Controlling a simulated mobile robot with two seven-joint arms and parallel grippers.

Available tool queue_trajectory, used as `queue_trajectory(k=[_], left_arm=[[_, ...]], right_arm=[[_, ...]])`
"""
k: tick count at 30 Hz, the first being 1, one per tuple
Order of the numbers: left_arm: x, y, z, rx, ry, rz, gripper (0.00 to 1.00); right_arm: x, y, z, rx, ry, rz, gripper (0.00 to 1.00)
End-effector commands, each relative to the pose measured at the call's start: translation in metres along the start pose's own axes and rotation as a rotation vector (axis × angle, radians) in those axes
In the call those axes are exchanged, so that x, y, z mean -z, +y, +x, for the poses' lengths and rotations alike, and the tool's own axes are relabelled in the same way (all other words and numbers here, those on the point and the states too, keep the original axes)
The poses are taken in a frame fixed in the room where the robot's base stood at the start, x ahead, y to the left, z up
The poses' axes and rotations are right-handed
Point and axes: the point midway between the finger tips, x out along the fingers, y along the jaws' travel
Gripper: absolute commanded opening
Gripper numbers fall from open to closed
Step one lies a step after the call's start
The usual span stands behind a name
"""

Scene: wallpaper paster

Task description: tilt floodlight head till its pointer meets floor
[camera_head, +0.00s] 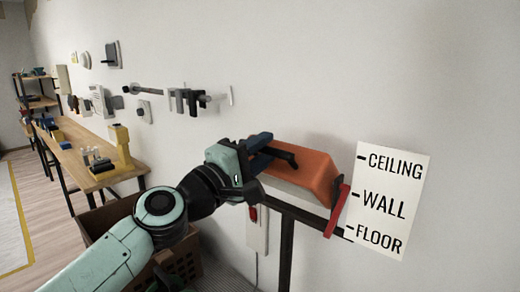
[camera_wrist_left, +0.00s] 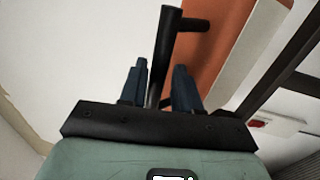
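The orange floodlight head (camera_head: 306,168) sits on a dark stand at the wall. Its red pointer (camera_head: 338,210) slants down, its lower end left of the FLOOR mark and near its height, apart from it. The white card (camera_head: 391,200) reads CEILING, WALL, FLOOR from top to bottom. My left gripper (camera_head: 266,149) is at the head's left side. In the left wrist view its blue fingers (camera_wrist_left: 160,78) stand either side of the head's black handle (camera_wrist_left: 168,35), with narrow gaps showing. The fingers look open around the handle. My right gripper is out of view.
The dark stand (camera_head: 287,245) rises below the head. A white box with a red switch (camera_head: 256,228) is on the wall behind my arm. A workbench (camera_head: 85,150) stands at left, and a brown crate (camera_head: 185,262) is below my arm.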

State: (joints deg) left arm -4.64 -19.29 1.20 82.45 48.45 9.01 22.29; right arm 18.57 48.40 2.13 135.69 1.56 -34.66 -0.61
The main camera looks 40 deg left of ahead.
Motion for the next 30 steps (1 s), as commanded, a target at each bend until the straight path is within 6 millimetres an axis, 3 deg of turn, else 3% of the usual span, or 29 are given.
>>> queue_trajectory(k=[9,13,24,30], left_arm=[[0.000,0.001,-0.001,-0.003,0.001,0.000,0.38],[0.001,0.002,-0.012,-0.005,0.002,0.001,0.38],[0.001,0.002,-0.090,-0.005,0.002,0.001,0.38],[0.000,0.001,-0.122,-0.002,0.002,0.000,0.38]], right_arm=[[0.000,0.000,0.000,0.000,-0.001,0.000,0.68],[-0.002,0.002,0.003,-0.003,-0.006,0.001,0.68],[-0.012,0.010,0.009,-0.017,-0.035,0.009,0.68],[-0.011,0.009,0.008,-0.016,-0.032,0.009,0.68]])
